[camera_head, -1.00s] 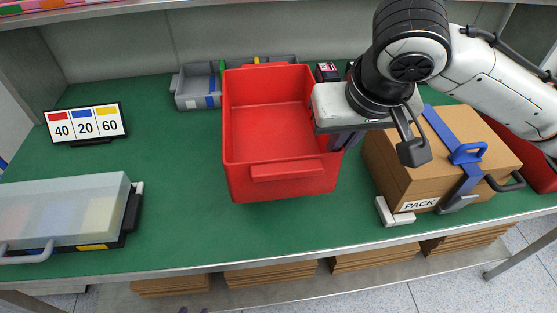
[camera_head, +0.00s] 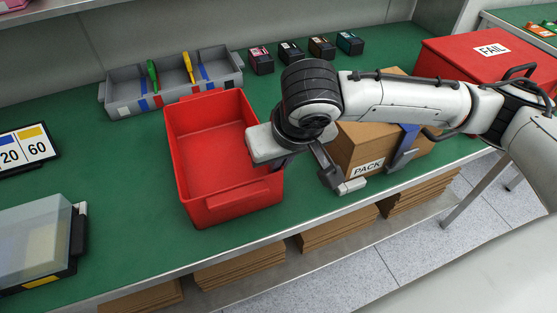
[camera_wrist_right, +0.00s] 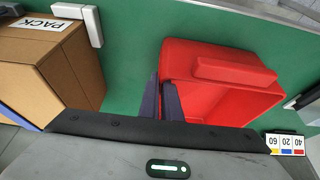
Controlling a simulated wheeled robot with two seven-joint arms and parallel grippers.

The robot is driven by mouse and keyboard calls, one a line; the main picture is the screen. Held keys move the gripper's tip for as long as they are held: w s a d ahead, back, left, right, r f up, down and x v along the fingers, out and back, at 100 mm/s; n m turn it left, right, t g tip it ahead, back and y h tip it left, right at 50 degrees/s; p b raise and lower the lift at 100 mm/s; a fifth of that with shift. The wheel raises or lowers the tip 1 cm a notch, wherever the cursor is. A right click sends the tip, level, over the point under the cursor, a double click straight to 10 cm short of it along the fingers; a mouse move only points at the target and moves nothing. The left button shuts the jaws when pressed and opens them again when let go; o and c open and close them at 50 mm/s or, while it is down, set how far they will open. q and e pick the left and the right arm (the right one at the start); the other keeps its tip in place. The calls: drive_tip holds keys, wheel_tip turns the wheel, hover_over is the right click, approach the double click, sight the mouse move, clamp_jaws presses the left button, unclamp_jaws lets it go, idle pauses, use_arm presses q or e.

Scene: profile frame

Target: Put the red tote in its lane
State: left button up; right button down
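The red tote (camera_head: 237,204) stands upright and empty on the green bench top, left of centre in the head view. It also shows in the right wrist view (camera_wrist_right: 235,70). My right gripper (camera_head: 279,164) is at the tote's right wall. In the right wrist view its two dark fingers (camera_wrist_right: 161,100) are close together with the tote's side wall between them. One finger is on the inner side and one outside. The wall's contact with the fingers is partly hidden. No marked lane is clear to me. My left gripper is not in view.
A cardboard PACK box (camera_head: 360,150) stands right of the tote, with a red FAIL bin (camera_head: 470,62) beyond. A grey divided tray (camera_head: 125,100) sits behind the tote. A lidded clear box (camera_head: 35,240) and a number sign (camera_head: 22,150) are left. Several small boxes (camera_head: 291,52) line the back.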

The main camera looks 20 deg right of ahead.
drive_tip(key=c, duration=2)
unclamp_jaws()
